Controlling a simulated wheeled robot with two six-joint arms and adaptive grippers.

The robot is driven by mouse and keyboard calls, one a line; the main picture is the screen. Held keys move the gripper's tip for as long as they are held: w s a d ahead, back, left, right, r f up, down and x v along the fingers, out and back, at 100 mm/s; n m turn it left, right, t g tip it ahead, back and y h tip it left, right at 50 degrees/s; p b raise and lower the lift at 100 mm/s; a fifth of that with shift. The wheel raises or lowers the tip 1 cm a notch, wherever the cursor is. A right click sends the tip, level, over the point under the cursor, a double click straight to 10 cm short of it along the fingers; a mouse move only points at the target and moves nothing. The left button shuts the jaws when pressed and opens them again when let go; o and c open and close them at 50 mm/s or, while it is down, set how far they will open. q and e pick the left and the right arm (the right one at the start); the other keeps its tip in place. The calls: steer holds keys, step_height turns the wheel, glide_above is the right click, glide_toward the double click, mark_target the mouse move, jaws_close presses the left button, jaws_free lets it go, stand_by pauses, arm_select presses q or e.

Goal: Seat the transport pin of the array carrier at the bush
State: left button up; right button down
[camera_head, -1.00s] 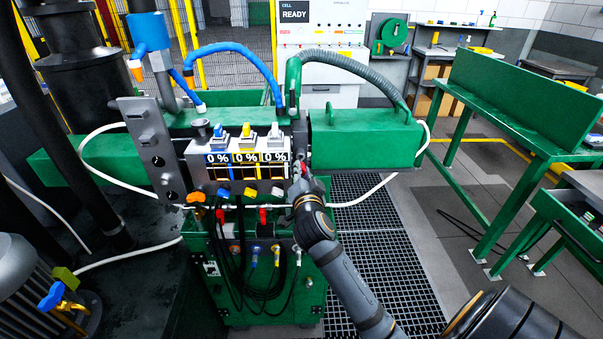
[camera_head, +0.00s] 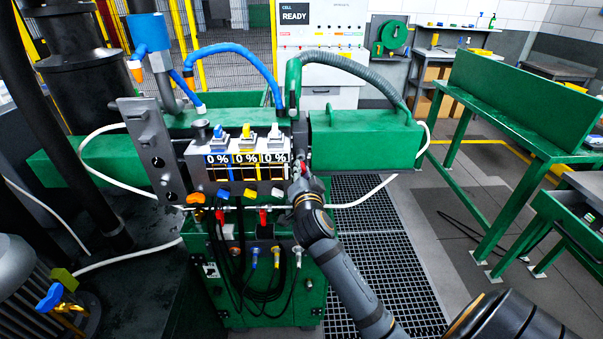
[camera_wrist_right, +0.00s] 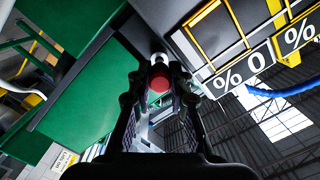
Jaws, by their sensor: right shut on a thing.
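The array carrier (camera_head: 240,165) is a grey block with three 0 % displays, and it stands upright on the green machine. My right gripper (camera_head: 302,178) is at the carrier's right edge. In the right wrist view, my right gripper (camera_wrist_right: 159,88) is shut on the transport pin (camera_wrist_right: 158,83), whose red end shows between the fingers. A pale round part (camera_wrist_right: 159,60) lies just beyond the red end. I cannot make out the bush or tell whether the pin is inside it. My left gripper is not in view.
A green box-shaped beam (camera_head: 365,138) extends right of the carrier. White hoses (camera_head: 362,195) and dark hanging cables (camera_head: 260,285) run near my right arm. A green bench (camera_head: 530,130) stands at right.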

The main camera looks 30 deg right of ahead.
mark_target(302, 163)
steer(key=shift+x, duration=1.65)
steer(key=c, duration=1.3)
jaws_free()
steer(key=shift+d+r, duration=0.1)
steer(key=shift+o, duration=0.7)
steer(key=shift+s+d, duration=0.1)
steer(key=shift+d, duration=0.05)
steer(key=v, duration=1.2)
